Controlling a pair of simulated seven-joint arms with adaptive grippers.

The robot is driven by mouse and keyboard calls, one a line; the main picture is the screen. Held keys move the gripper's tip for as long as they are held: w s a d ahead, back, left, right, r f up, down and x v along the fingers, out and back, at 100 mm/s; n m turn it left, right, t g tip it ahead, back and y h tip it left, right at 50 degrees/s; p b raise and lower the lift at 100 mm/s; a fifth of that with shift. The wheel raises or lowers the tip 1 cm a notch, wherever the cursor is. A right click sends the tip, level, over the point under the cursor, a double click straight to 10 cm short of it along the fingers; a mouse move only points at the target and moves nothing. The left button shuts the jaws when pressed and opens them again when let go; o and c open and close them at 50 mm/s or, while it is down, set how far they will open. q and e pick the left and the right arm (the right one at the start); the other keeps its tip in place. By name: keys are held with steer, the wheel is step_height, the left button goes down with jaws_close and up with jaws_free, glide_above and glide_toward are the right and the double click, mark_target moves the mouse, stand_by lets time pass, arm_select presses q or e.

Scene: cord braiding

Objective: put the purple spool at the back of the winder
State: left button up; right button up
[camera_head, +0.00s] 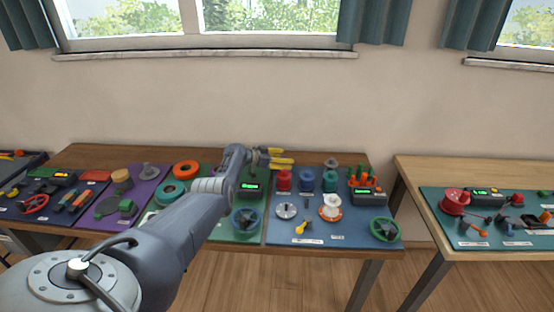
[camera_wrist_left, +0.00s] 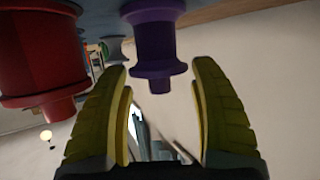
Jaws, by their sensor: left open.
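My left gripper (camera_head: 281,159) has yellow fingers and reaches over the back of the table. It is open. In the left wrist view, its fingers (camera_wrist_left: 165,75) stand apart on either side of the purple spool (camera_wrist_left: 156,45), with gaps between. The spool's lower flange and stub lie near the level of the fingertips; its top runs toward the frame edge. In the head view I cannot make out the purple spool by the gripper. I cannot tell for sure which device is the winder. My right gripper is not in view.
A red spool (camera_head: 284,181) stands close to the gripper; in the wrist view a red spool (camera_wrist_left: 40,55) is left of the purple one. A blue spool (camera_head: 307,181), a teal spool (camera_head: 330,181) and a white spool (camera_head: 330,206) stand on the blue mat (camera_head: 350,238).

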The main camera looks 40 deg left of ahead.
arm_select(q)
steer(key=v, duration=1.2)
steer(key=shift+r, duration=0.1)
steer(key=shift+d, duration=0.1)
stand_by(0.3)
